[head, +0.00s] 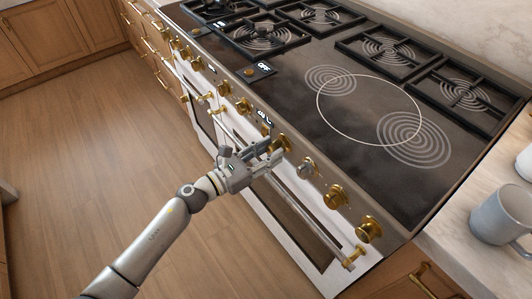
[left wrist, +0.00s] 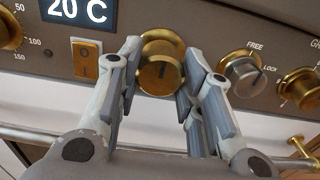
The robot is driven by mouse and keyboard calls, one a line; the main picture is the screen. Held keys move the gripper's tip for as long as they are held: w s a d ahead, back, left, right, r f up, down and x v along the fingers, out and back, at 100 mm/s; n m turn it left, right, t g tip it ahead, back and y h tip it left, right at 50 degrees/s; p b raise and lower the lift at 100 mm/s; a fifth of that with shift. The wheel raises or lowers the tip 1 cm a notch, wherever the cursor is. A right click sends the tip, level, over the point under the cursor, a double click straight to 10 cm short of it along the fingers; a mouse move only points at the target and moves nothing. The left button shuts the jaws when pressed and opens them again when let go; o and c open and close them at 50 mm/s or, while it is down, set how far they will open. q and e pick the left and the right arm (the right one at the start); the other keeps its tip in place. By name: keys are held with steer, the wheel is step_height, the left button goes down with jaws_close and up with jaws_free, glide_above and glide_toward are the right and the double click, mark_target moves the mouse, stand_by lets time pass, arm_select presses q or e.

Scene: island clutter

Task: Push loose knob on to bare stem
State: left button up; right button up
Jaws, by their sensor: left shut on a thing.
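The gold knob (left wrist: 160,75) is between the fingers of my left gripper (left wrist: 162,82) in the left wrist view. Its face has a dark mark, and a gold round part shows just behind and above it, close to the panel. In the head view my left gripper (head: 274,146) is at the range's front panel, shut on the gold knob (head: 285,144). The bare stem is not visible; the knob and fingers cover that spot, and I cannot tell whether the knob is seated. My right gripper is in neither view.
A silver knob (left wrist: 243,72) marked FREE and LOCK sits right of the held knob. A gold switch (left wrist: 87,60) and a display (left wrist: 78,10) are to the left. An oven handle (head: 315,232) runs below. Grey mug (head: 500,215) stands on the right counter.

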arm_select(q)
steer(key=shift+w+d, duration=0.3)
steer(key=shift+d, duration=0.05)
steer(key=o, duration=1.1)
